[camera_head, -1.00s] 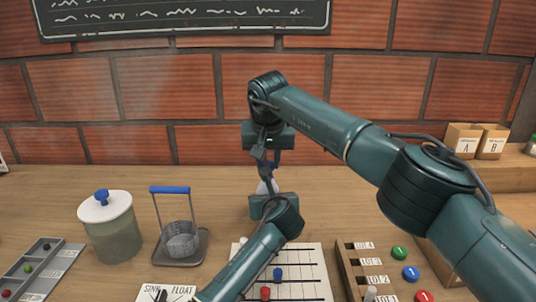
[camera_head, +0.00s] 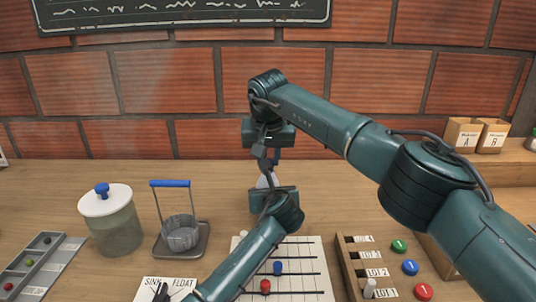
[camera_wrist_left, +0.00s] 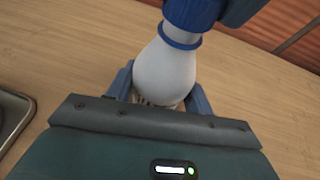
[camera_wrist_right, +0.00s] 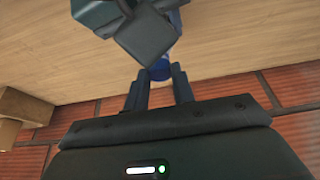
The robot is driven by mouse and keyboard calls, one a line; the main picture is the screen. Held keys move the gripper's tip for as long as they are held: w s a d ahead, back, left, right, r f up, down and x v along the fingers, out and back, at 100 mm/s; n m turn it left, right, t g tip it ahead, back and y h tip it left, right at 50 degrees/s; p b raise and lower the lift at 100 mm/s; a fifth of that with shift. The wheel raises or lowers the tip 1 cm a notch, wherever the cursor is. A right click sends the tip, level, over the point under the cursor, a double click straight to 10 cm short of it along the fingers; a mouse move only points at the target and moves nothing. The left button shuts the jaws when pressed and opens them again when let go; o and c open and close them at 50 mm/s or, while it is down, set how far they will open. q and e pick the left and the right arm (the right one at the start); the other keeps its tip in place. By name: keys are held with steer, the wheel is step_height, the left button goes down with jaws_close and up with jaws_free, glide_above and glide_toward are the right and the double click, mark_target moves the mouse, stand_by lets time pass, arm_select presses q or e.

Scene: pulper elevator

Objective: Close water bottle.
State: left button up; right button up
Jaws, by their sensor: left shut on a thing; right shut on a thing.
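The water bottle has a white body (camera_wrist_left: 165,72) with a blue collar (camera_wrist_left: 180,38) and a blue cap (camera_wrist_left: 192,10) at its top. In the head view only a pale bit of the bottle (camera_head: 265,181) shows between my two wrists. My left gripper (camera_wrist_left: 160,88) is shut on the bottle's body, one finger on each side. My right gripper (camera_wrist_right: 159,76) is above it, shut on the blue cap (camera_wrist_right: 160,69). The cap sits at the bottle's neck; whether it is fully tight cannot be told. My arms hide most of the bottle in the head view.
A lidded jar (camera_head: 112,228) and a wire basket (camera_head: 181,233) on a tray stand to the left. A grid board (camera_head: 310,262) with pegs and a slotted rack (camera_head: 352,268) lie in front. Boxes (camera_head: 462,135) stand at right. A brick wall (camera_head: 190,83) is behind.

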steer(key=shift+f, duration=0.15)
arm_select(q)
jaws_close()
arm_select(e)
steer(key=m+h, duration=0.1)
steer(key=m, duration=0.2)
steer(key=shift+a, duration=0.15)
steer(key=o, duration=1.5)
steer(key=v, duration=1.2)
